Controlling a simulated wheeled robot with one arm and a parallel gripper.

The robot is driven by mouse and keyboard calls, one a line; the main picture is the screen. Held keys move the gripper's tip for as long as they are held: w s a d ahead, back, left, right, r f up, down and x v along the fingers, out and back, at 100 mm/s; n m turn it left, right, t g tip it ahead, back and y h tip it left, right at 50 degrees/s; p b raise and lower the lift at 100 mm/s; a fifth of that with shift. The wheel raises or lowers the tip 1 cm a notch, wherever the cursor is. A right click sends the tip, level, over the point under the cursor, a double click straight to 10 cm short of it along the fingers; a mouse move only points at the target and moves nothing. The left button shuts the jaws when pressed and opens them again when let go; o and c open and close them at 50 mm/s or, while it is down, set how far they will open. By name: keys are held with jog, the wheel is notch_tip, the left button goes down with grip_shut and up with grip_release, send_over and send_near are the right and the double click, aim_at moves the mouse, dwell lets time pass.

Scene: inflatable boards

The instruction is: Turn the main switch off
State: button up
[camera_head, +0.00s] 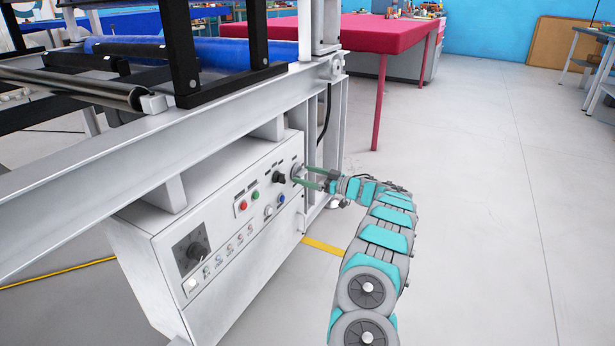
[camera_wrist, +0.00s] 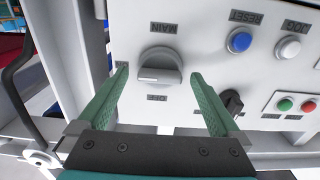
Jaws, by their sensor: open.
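The main switch is a round grey knob (camera_wrist: 160,66) on the white control panel, with a MAIN label beside it and an OFF label on the opposite side. Its raised bar lies roughly across the wrist view and has a white mark. My gripper (camera_wrist: 160,76) is open, with one green finger on each side of the knob and visible gaps between. In the head view, my gripper (camera_head: 300,175) reaches the panel's far right end, and its fingers partly hide the main switch (camera_head: 296,170). Whether the fingertips touch the panel is unclear.
The control box (camera_head: 240,225) also carries a black selector (camera_wrist: 231,102), a blue reset button (camera_wrist: 239,41), a white jog button (camera_wrist: 289,48), and green and red buttons. A white machine beam (camera_head: 150,160) runs above the box. Open floor (camera_head: 470,200) lies to the right.

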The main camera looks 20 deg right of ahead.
jog(key=c, duration=1.4)
jog(key=shift+r, duration=0.1)
jog(key=n+p, duration=0.3)
jog(key=n, duration=0.1)
jog(key=n+p, duration=0.2)
jog(key=n, duration=0.2)
jog(key=n+p, duration=0.2)
jog(key=n, duration=0.3)
jog(key=shift+n+p, duration=1.2)
jog(key=shift+n, duration=1.3)
